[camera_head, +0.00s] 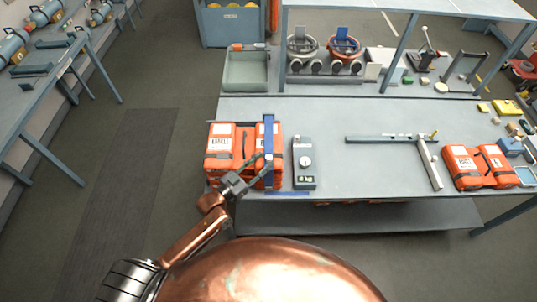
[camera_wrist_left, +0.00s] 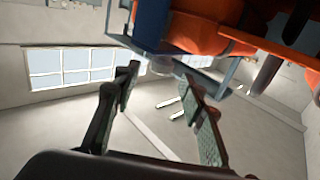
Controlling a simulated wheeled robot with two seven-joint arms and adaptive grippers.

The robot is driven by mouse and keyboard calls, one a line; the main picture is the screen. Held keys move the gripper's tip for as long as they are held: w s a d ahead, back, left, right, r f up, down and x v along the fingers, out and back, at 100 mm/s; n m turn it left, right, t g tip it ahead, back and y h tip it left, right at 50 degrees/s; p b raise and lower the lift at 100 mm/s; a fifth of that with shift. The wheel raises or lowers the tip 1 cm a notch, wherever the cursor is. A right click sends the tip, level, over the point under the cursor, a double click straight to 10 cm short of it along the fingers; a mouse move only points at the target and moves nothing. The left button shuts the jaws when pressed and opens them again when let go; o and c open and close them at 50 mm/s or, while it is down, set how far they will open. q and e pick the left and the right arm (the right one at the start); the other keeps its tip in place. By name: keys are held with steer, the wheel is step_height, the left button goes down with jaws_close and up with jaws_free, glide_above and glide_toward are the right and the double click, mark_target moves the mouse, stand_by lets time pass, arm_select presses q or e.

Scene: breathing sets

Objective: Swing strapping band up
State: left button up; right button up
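A stack of orange packs (camera_head: 222,150) with white labels sits at the front left of the table. A blue strapping band (camera_head: 269,135) runs upright along the right part of the stack. In the left wrist view a blue strip (camera_wrist_left: 150,22) shows next to orange fabric (camera_wrist_left: 205,30) at the top. My left gripper (camera_head: 262,165) is at the front of the stack, by the band's lower part. Its fingers (camera_wrist_left: 160,90) are apart, with nothing visibly held between them. Whether a finger touches the band is unclear. My right gripper is out of view.
A grey device (camera_head: 303,160) stands just right of the stack. A flat blue strip (camera_head: 288,193) lies at the table's front edge. A grey L-shaped frame (camera_head: 395,139) and another orange pair of packs (camera_head: 478,166) are farther right. The table (camera_head: 345,180) between is clear.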

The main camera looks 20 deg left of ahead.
mark_target(269, 157)
arm_select(q)
steer(key=x, duration=0.3)
steer(key=shift+w+d+p, duration=0.1)
steer(key=shift+w+p, duration=0.25)
steer(key=shift+w+d+f, duration=0.1)
steer(key=c, duration=0.7)
jaws_close()
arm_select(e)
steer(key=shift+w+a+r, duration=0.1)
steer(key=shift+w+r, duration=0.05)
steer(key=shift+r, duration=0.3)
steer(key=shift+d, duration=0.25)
